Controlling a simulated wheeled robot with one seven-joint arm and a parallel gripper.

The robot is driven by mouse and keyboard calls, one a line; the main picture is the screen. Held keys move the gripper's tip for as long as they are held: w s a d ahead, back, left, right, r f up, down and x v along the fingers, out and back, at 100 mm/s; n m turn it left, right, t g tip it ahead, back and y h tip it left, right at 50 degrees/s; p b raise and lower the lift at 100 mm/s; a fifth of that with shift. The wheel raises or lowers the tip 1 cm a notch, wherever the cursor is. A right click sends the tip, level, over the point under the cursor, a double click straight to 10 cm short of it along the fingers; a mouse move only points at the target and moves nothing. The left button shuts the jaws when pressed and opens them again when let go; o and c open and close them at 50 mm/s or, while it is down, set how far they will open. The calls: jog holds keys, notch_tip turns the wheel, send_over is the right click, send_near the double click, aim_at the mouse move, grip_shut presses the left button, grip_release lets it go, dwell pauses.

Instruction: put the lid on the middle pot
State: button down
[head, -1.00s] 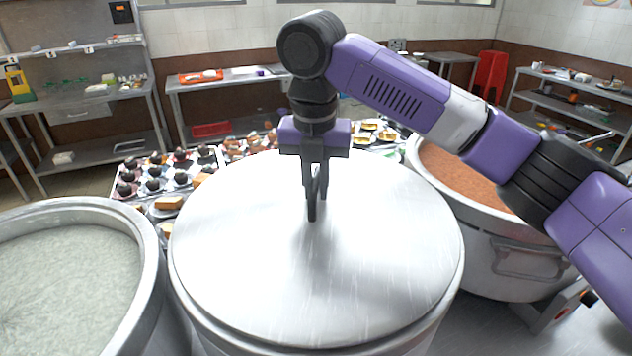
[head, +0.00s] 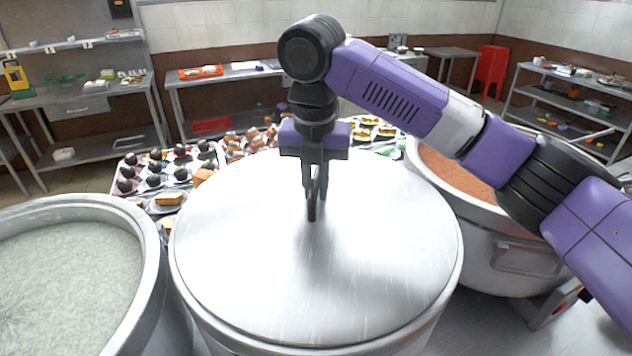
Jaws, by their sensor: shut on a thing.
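The lid (head: 290,285) is a large round silver disc in the head view. It lies level over the middle pot (head: 400,345), covering its mouth, with its edge close to the pot's rim all round. I cannot tell whether a thin gap is left between them. My gripper (head: 313,205) points down at the lid's centre and is shut on the lid's handle, which is mostly hidden by the fingers. The inside of the middle pot is hidden.
A pot of pale congee (head: 65,280) stands open at the left. A pot of orange-brown congee (head: 455,175) stands open at the right, under my arm. Plates of food (head: 165,200) fill a table behind. Shelves and a red stool (head: 490,72) are at the back.

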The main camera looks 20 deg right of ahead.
dwell(0.3)
jog(key=c, duration=1.3)
grip_release()
jog(key=r, duration=0.5)
jog(key=s+r, duration=0.1)
jog(key=r, duration=0.1)
jog(key=shift+a+r+b, duration=0.25)
jog(key=shift+r+b, duration=0.1)
jog(key=shift+r, duration=0.05)
